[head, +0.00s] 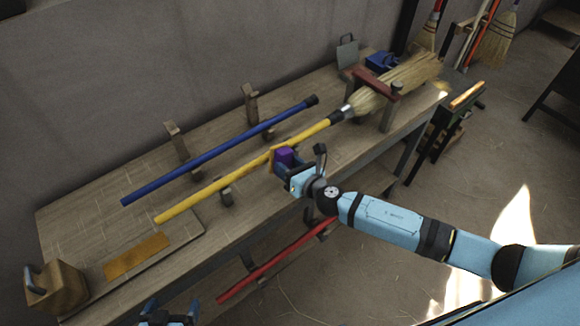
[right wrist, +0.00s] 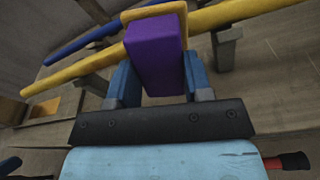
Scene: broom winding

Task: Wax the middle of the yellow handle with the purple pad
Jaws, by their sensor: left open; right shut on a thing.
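The yellow handle (head: 220,187) belongs to a straw broom (head: 400,82) and lies slanted along the workbench on supports. My right gripper (head: 284,168) is shut on the purple pad (head: 284,155), at the front side of the handle's middle. In the right wrist view the purple pad (right wrist: 153,55) sits between the blue fingers, with a yellow-orange layer (right wrist: 153,13) on its far end. That layer overlaps the yellow handle (right wrist: 220,15) in view; I cannot tell whether they touch. My left gripper (head: 168,315) is open at the bottom edge, partly cut off, away from the handle.
A blue pole (head: 215,150) lies behind the yellow handle on the workbench (head: 80,215). A red clamp frame (head: 370,80) stands around the broom head. A wooden block (head: 55,288) and an orange-brown patch (head: 136,256) are at the left end. A red pole (head: 270,265) hangs below.

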